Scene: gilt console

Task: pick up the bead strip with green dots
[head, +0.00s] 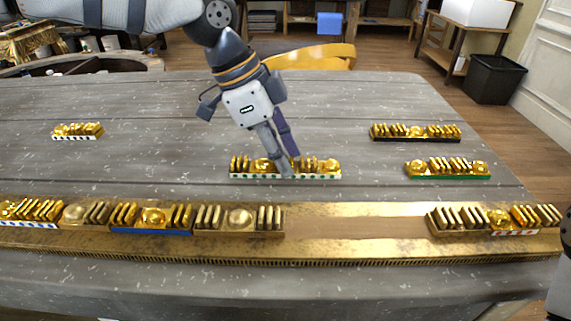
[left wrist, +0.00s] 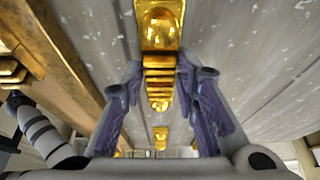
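The bead strip with green dots (head: 318,173) lies on the grey table in the middle of the head view. It carries gold bars and domes above a white front edge with green dots. My left gripper (head: 291,165) is over its middle, pointing down, with one finger in front and one behind. In the left wrist view the gold strip (left wrist: 159,75) runs between the fingers, which are close against both its sides, so the left gripper (left wrist: 160,68) looks shut on it. No clear gap shows under the strip.
A gilt console rail (head: 355,242) runs along the table front, with several strips and a bare stretch right of centre. Loose strips lie at far left (head: 78,131), back right with a black edge (head: 415,133), and right with a green edge (head: 447,170).

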